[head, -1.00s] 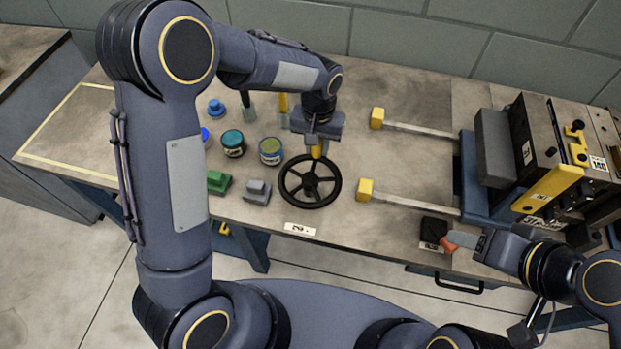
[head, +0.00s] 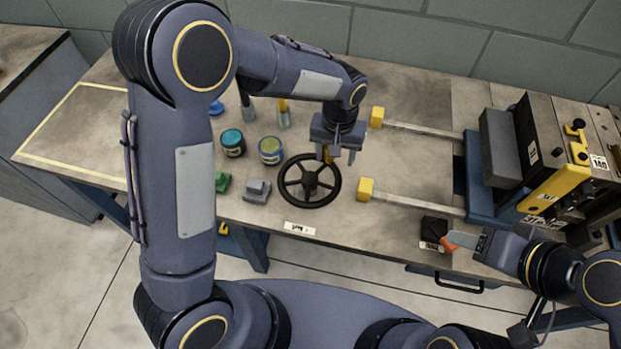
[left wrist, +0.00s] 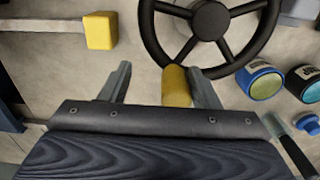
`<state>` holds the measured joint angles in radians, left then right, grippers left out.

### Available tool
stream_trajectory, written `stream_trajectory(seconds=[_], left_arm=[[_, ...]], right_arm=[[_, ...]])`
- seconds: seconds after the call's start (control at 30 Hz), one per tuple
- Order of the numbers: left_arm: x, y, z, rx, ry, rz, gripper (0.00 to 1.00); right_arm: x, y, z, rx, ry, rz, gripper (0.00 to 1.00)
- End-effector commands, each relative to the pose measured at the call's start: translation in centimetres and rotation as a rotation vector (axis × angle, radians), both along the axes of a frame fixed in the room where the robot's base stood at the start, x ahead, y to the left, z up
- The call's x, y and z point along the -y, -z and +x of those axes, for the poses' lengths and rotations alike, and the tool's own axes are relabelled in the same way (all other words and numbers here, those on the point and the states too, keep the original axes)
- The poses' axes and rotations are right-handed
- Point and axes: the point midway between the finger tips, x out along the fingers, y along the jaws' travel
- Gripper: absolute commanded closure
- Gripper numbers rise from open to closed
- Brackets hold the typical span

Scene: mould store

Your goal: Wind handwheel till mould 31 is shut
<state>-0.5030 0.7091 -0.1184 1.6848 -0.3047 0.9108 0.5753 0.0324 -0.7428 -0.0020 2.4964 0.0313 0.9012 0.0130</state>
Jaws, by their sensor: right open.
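The black handwheel (head: 310,181) lies on the bench, with its yellow knob (head: 327,154) at its far side. My left gripper (head: 336,152) is above that knob with its fingers apart. In the left wrist view the yellow knob (left wrist: 176,86) stands between the fingers, close beside the right-hand one. The mould (head: 535,150) is at the right, a dark block with a yellow bar on a blue carriage; its number is too small to read surely. Whether it is fully shut cannot be told. My right gripper (head: 452,241) is open at the bench's front edge.
Two rails with yellow end blocks (head: 366,189) run from near the wheel to the mould. A small black box (head: 434,230) is beside my right gripper. Tins (head: 270,151), a grey block (head: 257,191) and a green block (head: 222,181) stand left of the wheel.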

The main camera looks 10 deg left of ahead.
Motion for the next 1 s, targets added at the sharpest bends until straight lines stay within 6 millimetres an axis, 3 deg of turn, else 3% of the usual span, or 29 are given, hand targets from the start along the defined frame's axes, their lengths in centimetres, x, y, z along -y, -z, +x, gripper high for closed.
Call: stream_trajectory(seconds=[0.47, 1.0], left_arm=[[-0.2, -0.2, 0.0, -0.001, -0.003, 0.003, 0.45], [-0.3, -5.2, 0.1, -0.001, -0.004, 0.004, 0.45]], right_arm=[[0.0, -0.1, 0.0, 0.0, 0.0, 0.0, 0.47], [0.0, -4.0, 0.0, 0.0, 0.0, 0.0, 0.47]])
